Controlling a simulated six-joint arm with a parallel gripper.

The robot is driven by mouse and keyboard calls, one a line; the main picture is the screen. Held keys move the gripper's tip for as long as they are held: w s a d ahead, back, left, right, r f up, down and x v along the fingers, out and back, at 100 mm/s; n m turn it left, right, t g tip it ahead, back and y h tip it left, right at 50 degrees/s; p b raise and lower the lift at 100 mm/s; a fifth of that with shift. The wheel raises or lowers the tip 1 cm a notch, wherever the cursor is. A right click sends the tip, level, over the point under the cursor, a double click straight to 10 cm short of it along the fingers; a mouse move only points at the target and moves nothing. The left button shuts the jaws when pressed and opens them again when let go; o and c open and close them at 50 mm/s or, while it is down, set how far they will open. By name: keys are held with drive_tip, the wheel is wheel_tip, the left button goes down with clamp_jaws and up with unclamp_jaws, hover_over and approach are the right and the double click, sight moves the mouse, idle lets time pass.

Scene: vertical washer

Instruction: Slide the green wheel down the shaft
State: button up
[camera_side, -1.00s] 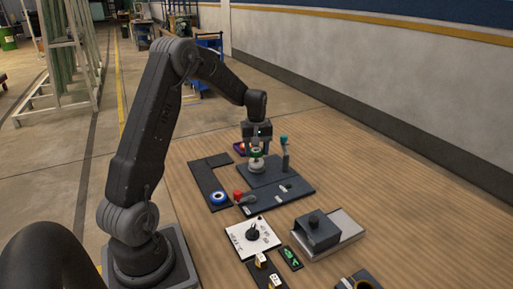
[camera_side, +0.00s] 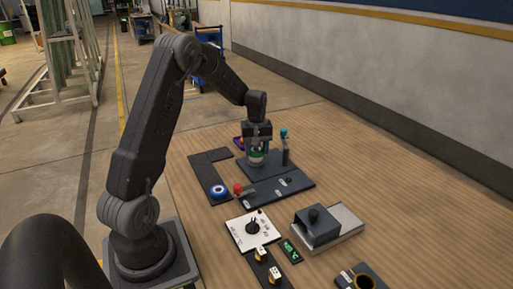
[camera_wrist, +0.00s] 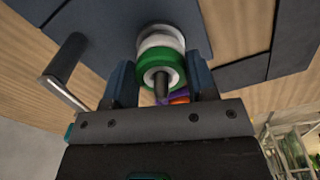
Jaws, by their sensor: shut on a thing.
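The green wheel (camera_wrist: 143,65) is a green ring with a pale hub around a dark upright shaft (camera_wrist: 161,88). White round parts (camera_wrist: 161,38) sit beyond it on the same shaft. My gripper (camera_wrist: 160,84) has one finger on each side of the wheel and is shut on it. In the side view my gripper (camera_side: 257,150) points straight down over the dark baseplate (camera_side: 271,172), and a strip of the green wheel (camera_side: 257,153) shows between the fingers. The white part (camera_side: 257,161) shows just below it. The wheel's exact contact with the parts below is hidden.
An upright post with a teal top (camera_side: 284,146) stands close to the right of my gripper. A red-knobbed lever (camera_side: 238,188), a blue ring (camera_side: 218,191) and a white dial plate (camera_side: 240,231) lie nearer the camera.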

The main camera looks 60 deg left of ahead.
drive_tip(key=o, duration=1.3)
drive_tip(key=shift+o, duration=0.2)
drive_tip(key=shift+r, duration=0.15)
drive_tip(key=shift+r, duration=4.35)
